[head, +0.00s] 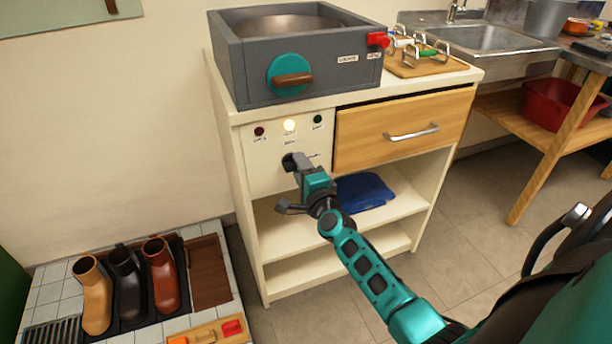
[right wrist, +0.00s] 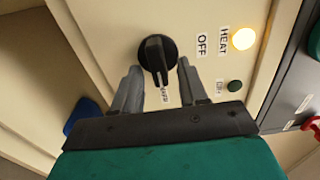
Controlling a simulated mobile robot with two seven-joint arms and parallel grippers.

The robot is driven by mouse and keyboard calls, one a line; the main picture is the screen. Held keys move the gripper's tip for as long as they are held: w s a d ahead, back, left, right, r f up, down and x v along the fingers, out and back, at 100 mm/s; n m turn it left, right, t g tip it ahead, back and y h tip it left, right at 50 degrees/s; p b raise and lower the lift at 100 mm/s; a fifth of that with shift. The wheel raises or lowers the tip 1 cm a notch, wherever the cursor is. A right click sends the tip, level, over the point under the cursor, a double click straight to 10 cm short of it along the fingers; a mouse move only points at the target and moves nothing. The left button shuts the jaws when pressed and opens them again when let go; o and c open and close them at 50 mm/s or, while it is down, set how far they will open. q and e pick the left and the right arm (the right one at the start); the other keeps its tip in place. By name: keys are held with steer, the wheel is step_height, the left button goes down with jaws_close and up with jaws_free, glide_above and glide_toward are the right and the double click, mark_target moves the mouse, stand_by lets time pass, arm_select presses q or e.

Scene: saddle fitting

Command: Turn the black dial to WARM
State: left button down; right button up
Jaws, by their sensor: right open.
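The black dial (right wrist: 158,60) is on the cream front panel (right wrist: 110,25) of the cabinet. Its raised bar runs toward the bottom of the right wrist view, toward a small label that I cannot read surely. An OFF label (right wrist: 201,44) is to the right of the dial. In the head view the dial (head: 288,162) is partly hidden by my right gripper (head: 298,164). In the right wrist view my right gripper (right wrist: 158,80) is open, one finger on each side of the dial. I cannot tell whether they touch it. My left gripper is not in view.
The lamp marked HEAT (right wrist: 243,38) is lit; the dark red lamp (head: 259,131) and green lamp (head: 317,119) look unlit. Above sits a grey heater box (head: 310,75) with a teal knob (head: 289,75). A drawer (head: 400,125) is right of the panel, with a blue cloth (head: 364,192) below.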

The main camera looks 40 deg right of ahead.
arm_select(q)
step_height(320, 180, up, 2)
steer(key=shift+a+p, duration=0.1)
steer(key=shift+p, duration=0.85)
arm_select(e)
steer(key=v, duration=1.3)
steer(key=shift+w+a, duration=0.1)
steer(key=shift+w, duration=0.05)
steer(key=s+a+f+n+g+y, duration=0.35)
steer(key=s+a+n, duration=0.25)
steer(key=a+n, duration=0.45)
steer(key=s+a+f+n+g+y, duration=0.35)
steer(key=s+a+n, duration=0.35)
steer(key=n, duration=0.6)
arm_select(q)
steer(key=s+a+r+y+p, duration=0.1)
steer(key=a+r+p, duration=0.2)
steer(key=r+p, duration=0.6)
steer(key=p, duration=0.4)
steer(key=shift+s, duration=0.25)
arm_select(e)
step_height(320, 180, up, 10)
steer(key=d+h, duration=0.1)
steer(key=d, duration=0.1)
